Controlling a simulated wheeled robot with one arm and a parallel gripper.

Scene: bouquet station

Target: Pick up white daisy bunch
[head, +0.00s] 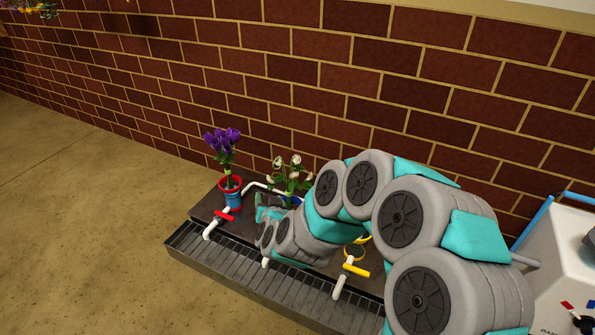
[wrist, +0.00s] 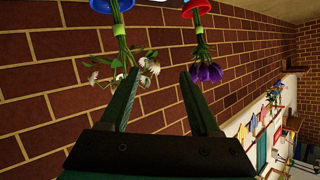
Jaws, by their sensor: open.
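The white daisy bunch (head: 291,174) stands upright with green leaves in a blue pot (head: 296,200), behind my arm, which hides part of the pot. In the wrist view, the white daisy bunch (wrist: 103,66) hangs head-down from the blue pot (wrist: 100,6), since that picture is turned over. My gripper (wrist: 159,78) is open and empty. Its left finger overlaps the white flowers in the picture; contact cannot be told. The purple bunch shows past its right finger. In the head view my gripper (head: 262,208) is near the front left of the blue pot.
A purple flower bunch (head: 223,145) stands in a red-rimmed blue pot (head: 233,197) at left. White pipes with a red tap handle (head: 225,215) and a yellow tap handle (head: 356,270) stand by a drain grate (head: 245,285). A brick wall is close behind. Floor at left is clear.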

